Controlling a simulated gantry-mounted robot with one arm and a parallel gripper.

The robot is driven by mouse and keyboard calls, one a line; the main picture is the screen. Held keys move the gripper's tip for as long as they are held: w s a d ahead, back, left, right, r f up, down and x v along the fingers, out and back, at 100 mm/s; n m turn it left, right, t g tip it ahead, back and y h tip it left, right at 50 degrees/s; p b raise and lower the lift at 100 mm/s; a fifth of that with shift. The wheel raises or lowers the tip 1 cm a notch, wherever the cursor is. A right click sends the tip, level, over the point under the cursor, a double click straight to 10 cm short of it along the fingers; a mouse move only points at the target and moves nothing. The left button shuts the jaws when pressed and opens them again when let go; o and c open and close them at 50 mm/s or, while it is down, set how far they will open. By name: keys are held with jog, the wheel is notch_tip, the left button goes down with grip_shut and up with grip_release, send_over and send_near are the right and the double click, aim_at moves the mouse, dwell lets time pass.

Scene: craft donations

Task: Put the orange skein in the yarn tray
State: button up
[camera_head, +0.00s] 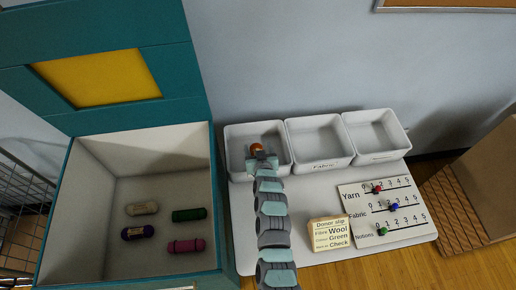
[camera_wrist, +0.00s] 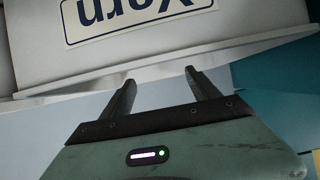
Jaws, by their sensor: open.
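The orange skein (camera_head: 256,147) shows in the head view within the left white tray, just beyond my gripper; its lower part is hidden. That left tray is the yarn tray (camera_head: 235,150). In the wrist view, the Yarn label (camera_wrist: 125,18) appears upside down on its front wall. My gripper (camera_head: 261,160) is over the front part of this tray. In the wrist view my gripper (camera_wrist: 160,88) has its two fingers apart with nothing between them. The skein does not show in the wrist view.
To the right stand a white Fabric tray (camera_head: 320,161) and another white tray (camera_head: 402,140). A teal chest (camera_head: 216,255) at left holds several skeins (camera_head: 187,214).

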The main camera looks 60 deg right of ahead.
jog(key=shift+r, duration=0.1)
jog(key=shift+s+a+r+p, duration=0.1)
jog(key=shift+r+p, duration=0.3)
jog(key=shift+r, duration=0.2)
jog(key=v, duration=1.1)
jog(key=shift+a+b, duration=0.3)
jog(key=shift+b, duration=0.05)
jog(key=shift+s+r, duration=0.1)
